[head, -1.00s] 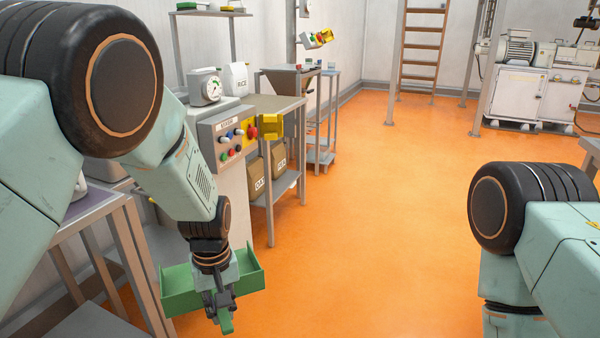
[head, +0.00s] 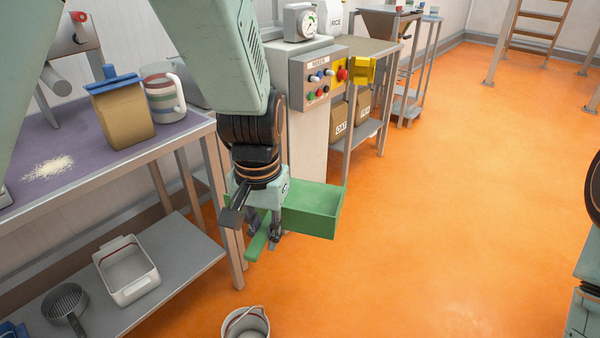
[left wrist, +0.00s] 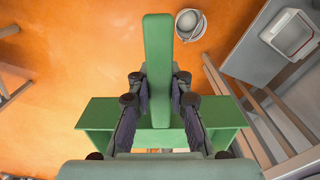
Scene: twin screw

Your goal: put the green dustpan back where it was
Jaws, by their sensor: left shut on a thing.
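The green dustpan (head: 312,208) hangs in the air in front of the work table's right end, above the orange floor. My left gripper (head: 262,240) is shut on its handle. In the left wrist view the dustpan's handle (left wrist: 158,60) runs up between the two fingers of the left gripper (left wrist: 158,100), and its wider pan lies behind them, partly hidden. My right gripper is out of view; only part of my right arm shows at the right edge of the head view.
The table (head: 110,165) holds a paper bag (head: 125,115), a striped jug (head: 163,95) and spilled grains (head: 48,168). Its lower shelf (head: 185,250) holds a white tub (head: 127,270) and a sieve (head: 65,302). A bucket (head: 245,323) stands on the floor. The floor to the right is clear.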

